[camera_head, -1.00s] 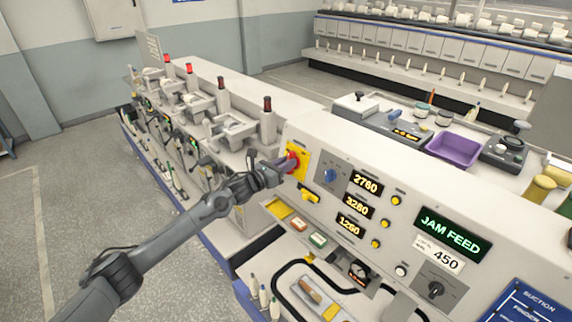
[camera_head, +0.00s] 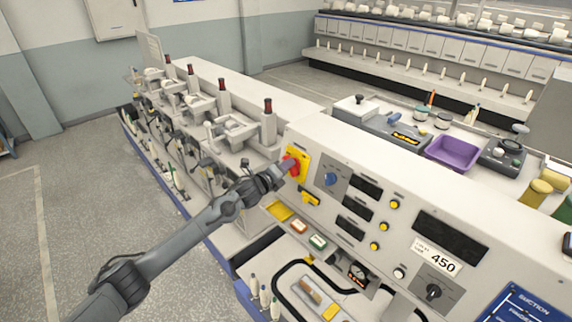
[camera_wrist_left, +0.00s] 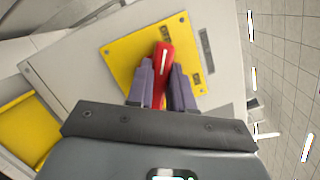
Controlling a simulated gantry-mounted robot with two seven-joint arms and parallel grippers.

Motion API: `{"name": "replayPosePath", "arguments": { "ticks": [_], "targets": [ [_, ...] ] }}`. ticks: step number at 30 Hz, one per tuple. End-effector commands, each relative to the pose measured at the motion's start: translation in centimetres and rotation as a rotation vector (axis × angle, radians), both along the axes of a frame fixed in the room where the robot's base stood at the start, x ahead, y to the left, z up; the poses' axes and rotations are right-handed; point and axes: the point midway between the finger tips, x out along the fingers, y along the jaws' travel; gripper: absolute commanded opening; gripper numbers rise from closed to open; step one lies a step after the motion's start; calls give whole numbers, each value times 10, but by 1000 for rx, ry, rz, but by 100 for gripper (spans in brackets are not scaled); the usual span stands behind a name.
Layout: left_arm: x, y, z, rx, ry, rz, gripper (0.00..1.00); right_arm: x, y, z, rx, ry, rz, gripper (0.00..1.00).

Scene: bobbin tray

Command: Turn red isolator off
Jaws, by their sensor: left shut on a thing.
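The red isolator handle (camera_head: 292,166) sits on a yellow plate (camera_head: 303,157) at the left end of the control panel's sloped face. My left gripper (camera_head: 284,168) is at the handle. In the left wrist view, the red handle (camera_wrist_left: 163,62) with a white line stands between my two purple-grey fingers (camera_wrist_left: 162,85), which are shut on it. The yellow plate (camera_wrist_left: 123,53) with small dark labels lies behind. The panel displays (camera_head: 450,238) are dark. My right gripper is not in view.
A yellow lever (camera_head: 310,197) and a blue knob (camera_head: 330,179) are close to the isolator. A purple tray (camera_head: 453,152) stands on the top surface. Machine heads with red-topped posts (camera_head: 268,120) line the left side.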

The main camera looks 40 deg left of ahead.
Motion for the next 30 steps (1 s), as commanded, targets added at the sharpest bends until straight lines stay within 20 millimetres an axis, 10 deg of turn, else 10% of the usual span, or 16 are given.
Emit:
{"name": "replayPosePath", "arguments": {
  "ticks": [30],
  "targets": [
    [0,2,-1,-543,85,138,0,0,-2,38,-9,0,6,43]
  ]
}}
